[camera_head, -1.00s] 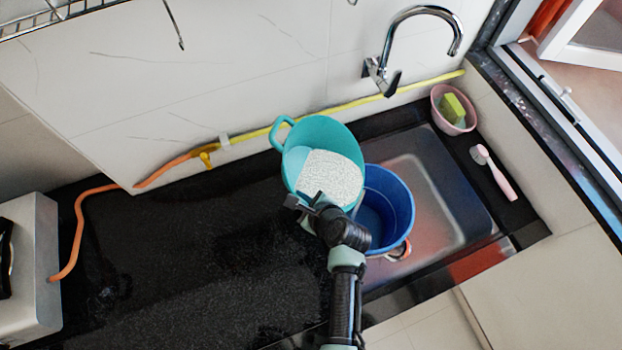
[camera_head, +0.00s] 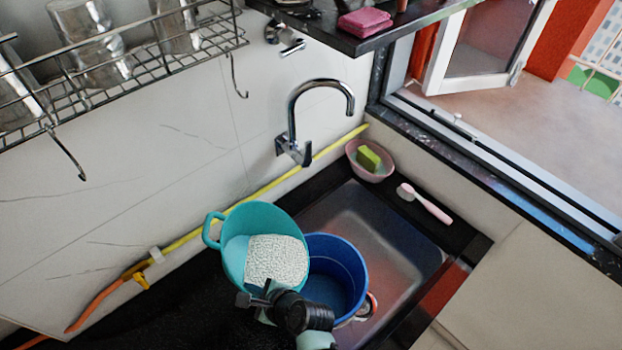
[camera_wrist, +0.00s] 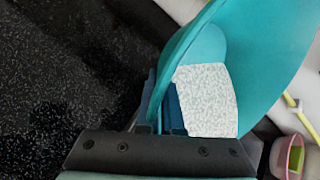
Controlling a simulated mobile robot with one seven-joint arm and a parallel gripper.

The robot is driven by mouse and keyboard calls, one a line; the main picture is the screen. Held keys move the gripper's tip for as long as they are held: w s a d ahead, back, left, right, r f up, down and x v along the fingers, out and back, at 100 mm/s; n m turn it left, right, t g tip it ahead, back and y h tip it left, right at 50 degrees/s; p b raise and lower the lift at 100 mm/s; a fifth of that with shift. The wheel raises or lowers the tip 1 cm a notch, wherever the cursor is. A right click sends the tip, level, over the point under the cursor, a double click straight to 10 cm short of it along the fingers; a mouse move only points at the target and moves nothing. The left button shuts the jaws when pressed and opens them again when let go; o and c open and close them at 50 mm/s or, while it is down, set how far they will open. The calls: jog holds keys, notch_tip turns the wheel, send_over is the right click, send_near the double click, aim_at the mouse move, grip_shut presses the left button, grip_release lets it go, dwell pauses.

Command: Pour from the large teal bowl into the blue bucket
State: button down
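The large teal bowl (camera_head: 234,258) is tilted and holds a white, speckled granular mass (camera_head: 275,260). It is up beside the blue bucket (camera_head: 332,292), overlapping the bucket's left rim in the head view. The bucket stands upright at the sink; its visible inside is plain blue, with part hidden by the bowl and my arm. My gripper (camera_head: 258,298) is shut on the bowl's near rim. In the wrist view, the fingers (camera_wrist: 160,108) pinch the rim of the teal bowl (camera_wrist: 265,50), with the white mass (camera_wrist: 207,100) inside. No stream between bowl and bucket is visible.
A chrome tap (camera_head: 293,125) rises behind the sink (camera_head: 395,250). A pink bowl with a sponge (camera_head: 370,160) and a pink brush (camera_head: 428,204) lie on the right ledge. A wire rack (camera_head: 140,50) hangs at upper left. A yellow hose (camera_head: 290,172) runs along the wall.

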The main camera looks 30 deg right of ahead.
jog(key=shift+s+d+t+y+b, duration=0.1)
jog(key=shift+d+t+y+b, duration=0.15)
jog(key=shift+b, duration=0.35)
jog(key=shift+s+r+t+y+b, duration=0.1)
jog(key=shift+r+t+y+b, duration=0.15)
jog(key=shift+t+b, duration=0.1)
dwell(1.1)
jog(key=shift+d+r+m, duration=0.2)
jog(key=shift+m, duration=0.1)
jog(key=shift+s+d+r+t+y+b, duration=0.1)
jog(key=shift+s+r+t+y+b, duration=0.05)
jog(key=shift+r+t+y+b, duration=0.2)
dwell(1.0)
jog(key=shift+s+d+r+m+t+y+b, duration=0.25)
jog(key=shift+d+r+m+t+y+b, duration=0.1)
jog(key=shift+r+t+y+b, duration=0.15)
dwell(1.0)
jog(key=shift+d+r, duration=0.15)
jog(key=shift+s+d+r+t+y+b, duration=0.3)
jog(key=shift+r+t+y, duration=0.05)
jog(key=shift+r+t, duration=0.1)
